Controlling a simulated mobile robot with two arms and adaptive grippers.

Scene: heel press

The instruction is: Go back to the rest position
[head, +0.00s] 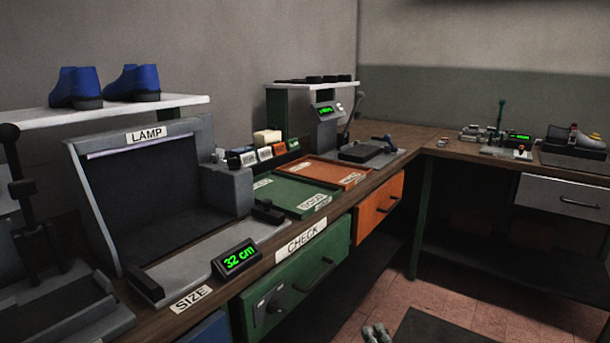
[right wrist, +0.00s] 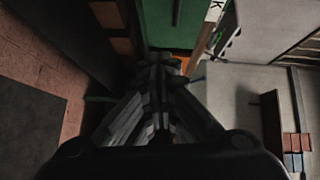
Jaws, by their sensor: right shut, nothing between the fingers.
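My right gripper (head: 375,333) shows only as small fingertips at the bottom edge of the head view, over the floor in front of the bench. In the right wrist view its fingers (right wrist: 165,65) are together with nothing between them. The gripper is apart from the bench and the green drawer (head: 296,290). My left gripper is out of view.
The wooden bench (head: 284,246) runs along the wall and turns right at the corner. It carries a lamp box (head: 150,180), a green tray (head: 285,196) and an orange tray (head: 328,172). Blue shoes (head: 76,87) stand on a shelf. The floor (head: 350,300) in front is open.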

